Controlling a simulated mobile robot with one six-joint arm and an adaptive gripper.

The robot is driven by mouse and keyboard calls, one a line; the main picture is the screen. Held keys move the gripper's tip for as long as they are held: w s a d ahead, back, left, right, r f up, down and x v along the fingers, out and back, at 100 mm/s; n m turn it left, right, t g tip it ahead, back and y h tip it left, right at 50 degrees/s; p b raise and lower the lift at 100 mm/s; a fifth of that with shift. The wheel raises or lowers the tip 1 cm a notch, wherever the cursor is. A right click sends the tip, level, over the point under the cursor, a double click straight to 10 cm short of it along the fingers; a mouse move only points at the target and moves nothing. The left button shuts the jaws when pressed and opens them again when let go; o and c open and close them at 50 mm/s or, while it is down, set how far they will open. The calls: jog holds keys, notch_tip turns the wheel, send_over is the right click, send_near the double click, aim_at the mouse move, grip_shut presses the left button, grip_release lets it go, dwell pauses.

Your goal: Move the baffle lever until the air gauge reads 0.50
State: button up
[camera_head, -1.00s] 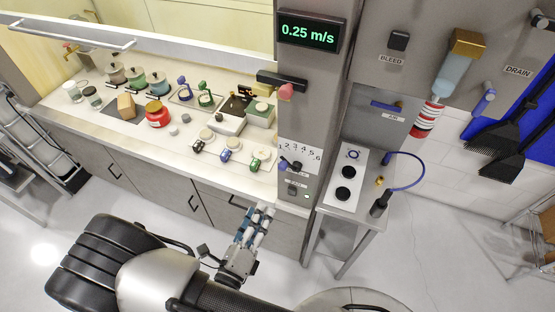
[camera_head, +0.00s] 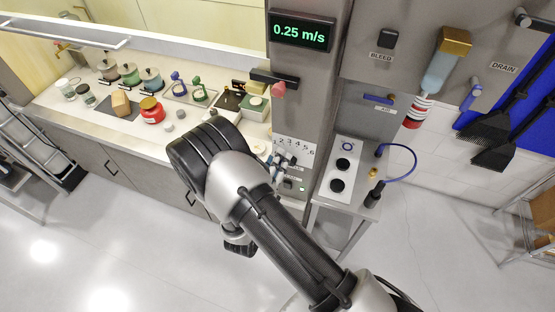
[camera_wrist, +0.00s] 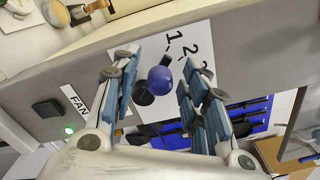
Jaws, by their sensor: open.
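The air gauge (camera_head: 302,31) on the grey column reads 0.25 m/s. Below it is a white plate with numbers (camera_head: 294,150), which also shows in the wrist view (camera_wrist: 190,38). A lever with a round blue knob (camera_wrist: 159,80) stands before this plate near the 1; its own name label is not readable. My gripper (camera_wrist: 162,72) is open, with one finger on each side of the knob. No grip on the knob shows, and I cannot tell whether a finger touches it. In the head view my gripper (camera_head: 279,165) is at the plate, partly hidden by my arm.
A FAN label (camera_wrist: 80,103), black button (camera_wrist: 47,108) and green light (camera_wrist: 69,130) lie beside the plate. A pink knob (camera_head: 278,89) sits higher on the column. Jars and valves crowd the bench at left; a side table (camera_head: 342,200) stands at right.

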jog(key=shift+w+d, duration=0.1)
jog(key=shift+w, duration=0.15)
jog(key=shift+c, duration=0.6)
grip_shut()
